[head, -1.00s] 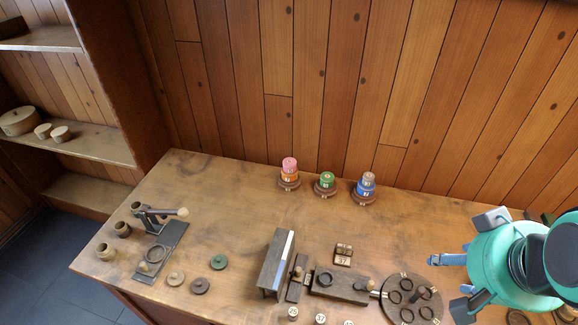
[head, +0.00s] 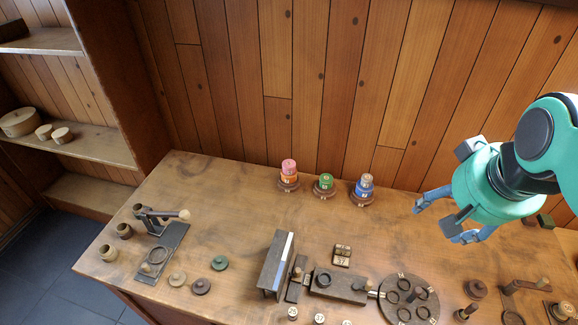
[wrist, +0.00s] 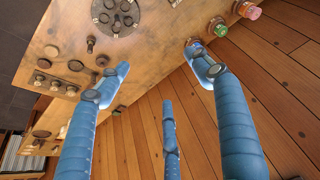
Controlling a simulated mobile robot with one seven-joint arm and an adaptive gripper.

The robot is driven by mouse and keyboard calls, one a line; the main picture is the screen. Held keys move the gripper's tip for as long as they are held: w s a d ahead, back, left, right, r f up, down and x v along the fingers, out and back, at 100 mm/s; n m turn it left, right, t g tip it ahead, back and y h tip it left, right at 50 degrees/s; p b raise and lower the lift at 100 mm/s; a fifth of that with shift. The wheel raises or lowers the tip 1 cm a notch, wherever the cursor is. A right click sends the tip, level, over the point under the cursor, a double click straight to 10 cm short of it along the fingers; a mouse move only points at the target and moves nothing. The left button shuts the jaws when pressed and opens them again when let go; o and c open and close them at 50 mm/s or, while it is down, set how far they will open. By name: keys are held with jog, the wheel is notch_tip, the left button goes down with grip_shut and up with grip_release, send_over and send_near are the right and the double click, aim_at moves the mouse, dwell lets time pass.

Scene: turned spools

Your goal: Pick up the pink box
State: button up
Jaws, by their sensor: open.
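The only pink thing I make out is a small round pink piece (head: 288,166), not clearly a box. It sits on top of an orange piece (head: 289,178) on a dark round base near the back wall. In the wrist view a pink piece (wrist: 250,10) shows at the top right edge. My gripper (head: 440,222) is open and empty, in the air to the right of the stacks and well apart from the pink piece. In the wrist view its blue fingers (wrist: 160,70) are spread with nothing between them.
A green stack (head: 326,183) and a blue stack (head: 364,187) stand right of the pink one. A dark round tray with rings (head: 430,300), a wooden block (head: 274,268) and a lever tool (head: 163,250) stand nearer the front. The back left of the table (head: 215,195) is clear.

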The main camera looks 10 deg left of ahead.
jog(key=w+a+r+g+p, duration=0.15)
jog(key=w+a, duration=0.25)
jog(key=w, duration=0.5)
jog(key=w+a+r+p, duration=0.3)
jog(key=w+a, duration=0.1)
jog(key=w, duration=0.5)
jog(key=n+g+p, duration=0.2)
jog(key=g+p, duration=0.2)
jog(key=p, duration=0.6)
send_over(289, 163)
notch_tip(289, 163, down, 28)
jog(key=shift+s+d+f+t, duration=0.1)
jog(key=shift+f+t, duration=0.1)
jog(key=shift+t, duration=0.05)
jog(key=shift+f, duration=0.1)
jog(key=shift+f+p, duration=0.3)
jog(key=shift+f, duration=3.9)
